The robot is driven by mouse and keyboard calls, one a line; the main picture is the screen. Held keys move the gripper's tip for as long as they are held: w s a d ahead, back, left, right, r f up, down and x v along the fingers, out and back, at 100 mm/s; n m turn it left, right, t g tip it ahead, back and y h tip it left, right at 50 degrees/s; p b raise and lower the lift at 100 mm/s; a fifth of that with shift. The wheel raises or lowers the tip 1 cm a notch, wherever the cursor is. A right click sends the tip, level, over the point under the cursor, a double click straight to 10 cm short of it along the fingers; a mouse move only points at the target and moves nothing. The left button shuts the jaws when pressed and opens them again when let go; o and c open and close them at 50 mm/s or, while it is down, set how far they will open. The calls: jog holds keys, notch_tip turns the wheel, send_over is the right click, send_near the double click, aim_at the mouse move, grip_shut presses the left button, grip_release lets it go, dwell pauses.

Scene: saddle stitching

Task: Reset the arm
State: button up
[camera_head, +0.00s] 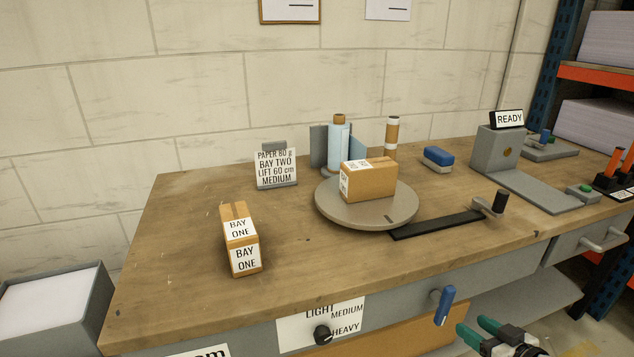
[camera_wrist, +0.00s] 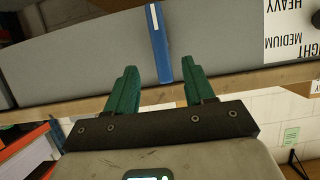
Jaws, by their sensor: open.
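My gripper (camera_head: 482,336) is at the lower right of the head view, in front of the bench's front panel and below the blue lever handle (camera_head: 444,305). Its green fingers are apart with nothing between them. In the wrist view my gripper (camera_wrist: 156,90) also shows open and empty.
The wooden bench (camera_head: 190,290) holds a box labelled BAY ONE (camera_head: 240,240), another box (camera_head: 368,181) on a round turntable (camera_head: 345,212), and a grey READY stand (camera_head: 500,150). A LIGHT/MEDIUM/HEAVY knob (camera_head: 323,334) is on the front. A grey bin (camera_head: 60,310) stands at left.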

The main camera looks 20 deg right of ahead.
jog(key=s+a+f+g+y, duration=0.2)
jog(key=s+a+f+g, duration=0.3)
jog(key=a, duration=0.5)
jog(key=s+a+f+g+h, duration=0.1)
jog(key=s+a+f+g, duration=0.2)
jog(key=s, duration=0.5)
jog(key=s+a+f+g, duration=0.2)
jog(key=s+a+g, duration=0.15)
jog(key=s, duration=0.45)
jog(key=s+a+r+h, duration=0.1)
jog(key=s+r+h, duration=0.1)
jog(key=s, duration=0.3)
notch_tip(320, 180, up, 11)
jog(key=p, duration=1.2)
jog(key=shift+m+g, duration=0.3)
jog(key=shift+g, duration=0.15)
jog(key=shift+w+a, duration=0.1)
